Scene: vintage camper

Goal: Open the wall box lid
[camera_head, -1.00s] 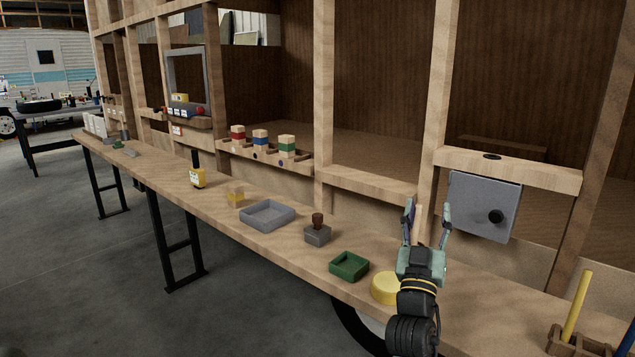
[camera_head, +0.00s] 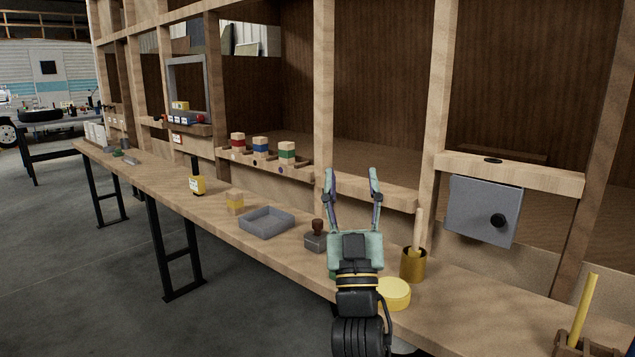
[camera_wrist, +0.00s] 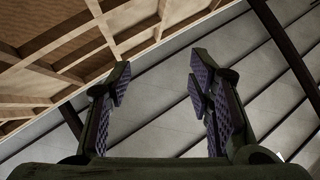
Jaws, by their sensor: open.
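The grey wall box (camera_head: 470,212) with its flat lid is mounted on the wooden frame at the right in the head view. A round black knob (camera_head: 497,220) sits on the lid's right side, and the lid looks shut. My gripper (camera_head: 350,172) is open and empty, fingers pointing up, above the workbench and to the left of the box, apart from it. In the wrist view my open fingers (camera_wrist: 157,82) have nothing between them, and the box does not show there.
On the workbench (camera_head: 290,262) near my arm are a yellow round container (camera_head: 394,294), a brass cup with a wooden stick (camera_head: 412,265), a dark-knobbed grey block (camera_head: 316,241) and a grey tray (camera_head: 265,223). A wooden rack with a yellow rod (camera_head: 582,312) stands at the right front.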

